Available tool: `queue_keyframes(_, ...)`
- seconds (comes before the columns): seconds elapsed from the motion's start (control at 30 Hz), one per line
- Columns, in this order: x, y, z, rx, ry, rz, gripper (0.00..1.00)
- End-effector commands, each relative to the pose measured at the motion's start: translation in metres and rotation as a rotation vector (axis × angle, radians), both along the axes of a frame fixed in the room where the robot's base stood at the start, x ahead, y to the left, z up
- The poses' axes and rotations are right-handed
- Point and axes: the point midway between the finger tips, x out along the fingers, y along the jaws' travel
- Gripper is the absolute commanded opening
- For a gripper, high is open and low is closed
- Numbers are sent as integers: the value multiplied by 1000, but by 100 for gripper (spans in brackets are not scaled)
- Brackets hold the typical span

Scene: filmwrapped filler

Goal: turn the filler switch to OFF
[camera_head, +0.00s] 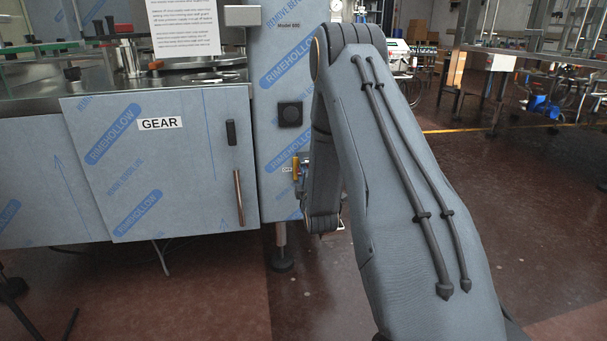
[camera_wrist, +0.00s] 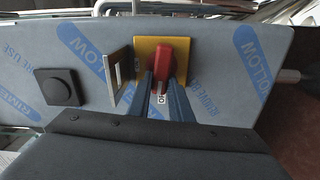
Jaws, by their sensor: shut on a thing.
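The filler switch has a red knob (camera_wrist: 162,54) on a yellow square plate (camera_wrist: 183,48), fixed to the film-wrapped panel. In the wrist view, the two dark fingers of my gripper (camera_wrist: 163,88) reach up to the knob, one on each side, and are shut on it. The knob's upper part points along the fingers. A small white label shows between the fingers, partly covered; I cannot read it for certain. In the head view, the yellow plate (camera_head: 296,168) shows as a thin edge on the cabinet's side, and my arm hides most of the gripper there.
A metal bracket (camera_wrist: 119,76) stands out from the panel just left of the switch. A black square button (camera_wrist: 58,87) is further left; it also shows in the head view (camera_head: 290,114). A cabinet door labelled GEAR (camera_head: 160,124) has a long handle (camera_head: 239,197). Open floor (camera_head: 460,180) lies right.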

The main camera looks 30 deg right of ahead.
Motion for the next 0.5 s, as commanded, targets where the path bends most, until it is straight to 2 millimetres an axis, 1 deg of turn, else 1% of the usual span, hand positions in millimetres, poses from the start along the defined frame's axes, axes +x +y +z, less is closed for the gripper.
queue_keyframes(0.2,0,1,-2,-89,27,1,0)
queue_keyframes(0.5,0,1,-3,-134,40,1,0)
